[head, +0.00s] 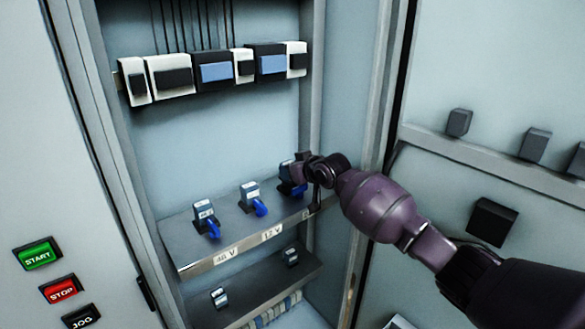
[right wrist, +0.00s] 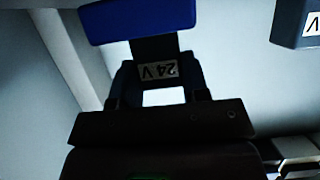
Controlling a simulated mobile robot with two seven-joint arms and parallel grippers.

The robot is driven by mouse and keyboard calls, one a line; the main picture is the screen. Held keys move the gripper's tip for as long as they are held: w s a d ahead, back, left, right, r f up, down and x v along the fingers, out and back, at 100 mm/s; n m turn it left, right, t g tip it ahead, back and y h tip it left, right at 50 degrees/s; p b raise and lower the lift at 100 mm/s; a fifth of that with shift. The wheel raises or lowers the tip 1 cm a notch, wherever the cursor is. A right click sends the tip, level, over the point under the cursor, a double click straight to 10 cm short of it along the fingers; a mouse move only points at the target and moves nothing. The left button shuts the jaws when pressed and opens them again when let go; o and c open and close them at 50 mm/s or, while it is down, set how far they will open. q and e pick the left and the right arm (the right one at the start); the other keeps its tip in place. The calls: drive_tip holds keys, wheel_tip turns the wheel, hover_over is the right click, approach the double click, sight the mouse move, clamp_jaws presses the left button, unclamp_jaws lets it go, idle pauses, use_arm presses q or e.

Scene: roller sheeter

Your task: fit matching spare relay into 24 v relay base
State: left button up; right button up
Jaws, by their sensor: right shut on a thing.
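My right gripper (head: 302,172) is at the right end of the upper shelf (head: 185,247) in the head view. It is shut on a dark relay labelled 24 V (right wrist: 157,71), seen between its fingers in the right wrist view. A blue lever (head: 292,190) shows just below the gripper; a blue part also shows in the right wrist view (right wrist: 138,20). The gripper hides most of the base there, so I cannot tell whether the relay is seated. Two other relays, left (head: 204,214) and middle (head: 250,192), stand on the upper shelf. My left gripper is not in view.
Shelf labels read 48 V (head: 226,256) and 12 V (head: 271,232). Two small relays, left (head: 219,298) and right (head: 290,256), stand on the lower shelf (head: 255,292). The cabinet's side post (head: 370,150) is close beside my right arm.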

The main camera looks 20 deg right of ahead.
drive_tip(key=shift+f+b, duration=0.3)
drive_tip(key=shift+f, duration=0.55)
drive_tip(key=o, duration=1.1)
drive_tip(key=p+v, duration=0.1)
drive_tip(key=v, duration=1)
drive_tip(key=shift+w+r, duration=0.1)
